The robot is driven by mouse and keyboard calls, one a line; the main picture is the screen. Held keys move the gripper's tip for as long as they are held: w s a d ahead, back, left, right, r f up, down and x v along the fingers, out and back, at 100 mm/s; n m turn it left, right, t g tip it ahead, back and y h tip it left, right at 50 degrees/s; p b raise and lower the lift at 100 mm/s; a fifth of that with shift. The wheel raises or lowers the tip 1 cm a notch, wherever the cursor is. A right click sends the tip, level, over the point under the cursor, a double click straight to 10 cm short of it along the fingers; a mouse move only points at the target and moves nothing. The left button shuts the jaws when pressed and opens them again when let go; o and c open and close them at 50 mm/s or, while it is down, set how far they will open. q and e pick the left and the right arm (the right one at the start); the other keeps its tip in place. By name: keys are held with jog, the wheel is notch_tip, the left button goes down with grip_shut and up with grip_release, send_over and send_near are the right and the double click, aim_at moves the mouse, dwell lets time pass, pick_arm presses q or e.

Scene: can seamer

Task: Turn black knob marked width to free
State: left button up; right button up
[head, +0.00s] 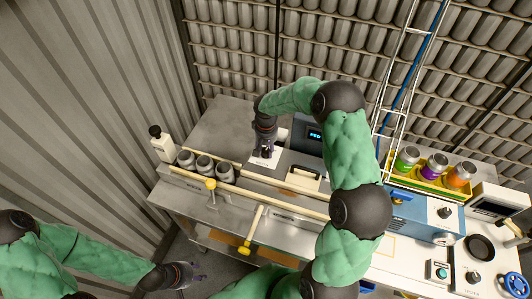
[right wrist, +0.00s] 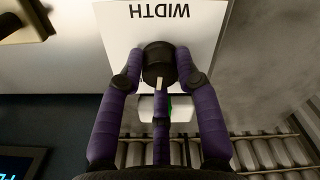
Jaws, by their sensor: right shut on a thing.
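The black knob (right wrist: 158,62) sits on a white plate (right wrist: 118,30) marked WIDTH, which reads upside down in the right wrist view. A white pointer mark shows on the knob's edge, toward the bottom of that picture. My right gripper (right wrist: 158,75) is shut on the knob, its purple fingers on both sides and a third below. In the head view the right gripper (head: 265,150) reaches down to the white plate and hides the knob. A small label with a green patch (right wrist: 170,106) is partly behind the finger. My left gripper (head: 194,274) hangs low at left, away from the machine; its opening is unclear.
Grey cans (head: 203,165) stand between rails on the left, beside a white bottle (head: 162,145). A lit display (head: 314,134) is behind my right gripper. A yellow tray (head: 400,182) of coloured cans is at right. Yellow-knobbed handles (head: 211,185) stick out in front.

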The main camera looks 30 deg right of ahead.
aim_at(266, 150)
jog(key=m+b, duration=0.2)
jog(key=m, duration=0.2)
jog(key=shift+m, duration=0.3)
dwell(0.3)
jog(key=o, duration=1.1)
jog(key=shift+o, duration=0.2)
notch_tip(266, 150, up, 12)
